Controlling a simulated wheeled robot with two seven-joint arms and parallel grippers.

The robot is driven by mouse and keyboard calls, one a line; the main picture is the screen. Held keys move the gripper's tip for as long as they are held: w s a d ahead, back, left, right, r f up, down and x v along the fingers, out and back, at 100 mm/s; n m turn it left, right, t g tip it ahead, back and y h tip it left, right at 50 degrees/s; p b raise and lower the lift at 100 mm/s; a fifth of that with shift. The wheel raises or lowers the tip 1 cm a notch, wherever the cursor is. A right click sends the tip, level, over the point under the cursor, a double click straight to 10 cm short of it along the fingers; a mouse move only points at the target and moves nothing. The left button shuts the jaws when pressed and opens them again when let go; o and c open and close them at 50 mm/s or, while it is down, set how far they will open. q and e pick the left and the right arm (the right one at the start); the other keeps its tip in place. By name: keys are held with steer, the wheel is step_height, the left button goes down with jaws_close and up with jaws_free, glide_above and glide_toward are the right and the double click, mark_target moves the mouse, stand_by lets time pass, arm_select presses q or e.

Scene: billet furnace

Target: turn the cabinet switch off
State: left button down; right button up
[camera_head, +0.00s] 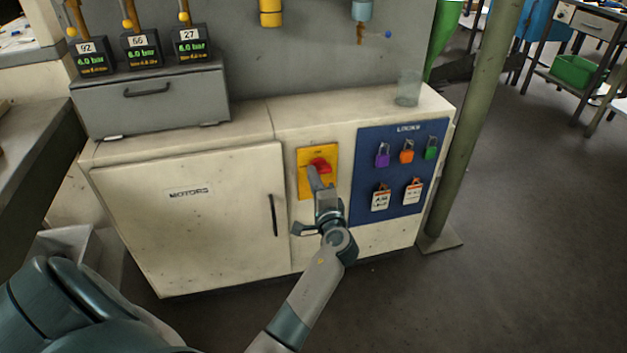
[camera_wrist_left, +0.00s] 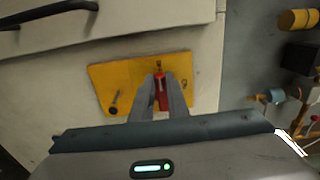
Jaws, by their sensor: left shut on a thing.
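The cabinet switch is a red handle (camera_head: 320,165) on a yellow plate (camera_head: 304,183), set in the front of a cream cabinet (camera_head: 200,220). In the left wrist view the red handle (camera_wrist_left: 162,92) sits between two grey fingers, with the yellow plate (camera_wrist_left: 112,84) behind it. My left gripper (camera_head: 318,178) reaches up to the switch from below, and its fingers (camera_wrist_left: 160,94) are closed on the red handle. The fingers hide part of the handle and plate. My right gripper is in neither view.
A blue lock board (camera_head: 395,222) with coloured padlocks and tags is right of the switch. A cabinet door handle (camera_head: 273,215) is at left. A clear glass (camera_head: 408,88) stands on the cabinet top.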

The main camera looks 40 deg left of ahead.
arm_select(q)
steer(key=shift+f, duration=0.1)
steer(key=c, duration=1.7)
jaws_free()
steer(key=shift+s, duration=0.1)
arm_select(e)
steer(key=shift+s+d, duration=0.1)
